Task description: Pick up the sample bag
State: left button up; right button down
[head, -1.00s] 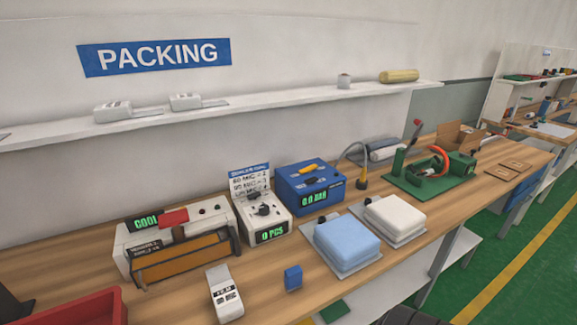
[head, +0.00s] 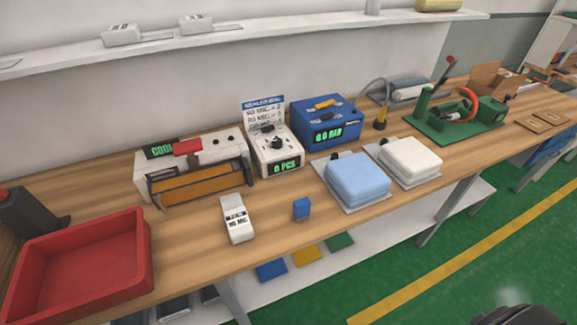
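No object is clearly marked as the sample bag. A light blue padded block (head: 358,178) and a white padded block (head: 410,158) lie side by side near the bench's front edge, each on a thin grey sheet. Either could be bagged, but I cannot tell. Neither gripper shows in the head view. A dark rounded part at the bottom right edge looks like part of my own arm.
The wooden bench (head: 190,243) holds a red bin (head: 132,222), a sealer (head: 160,188), a white handheld device (head: 237,222), a small blue block (head: 301,209), a blue gauge box (head: 325,125) and a green fixture (head: 455,125). Green floor (head: 450,270) is open at right.

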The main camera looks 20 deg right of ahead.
aim_at(240, 228)
jog(key=k+l+z, duration=0.15)
jog(key=l, duration=0.25)
jog(key=l+z, duration=0.15)
jog(key=l, duration=0.3)
jog(key=k+l+z, duration=0.1)
jog(key=l, duration=0.3)
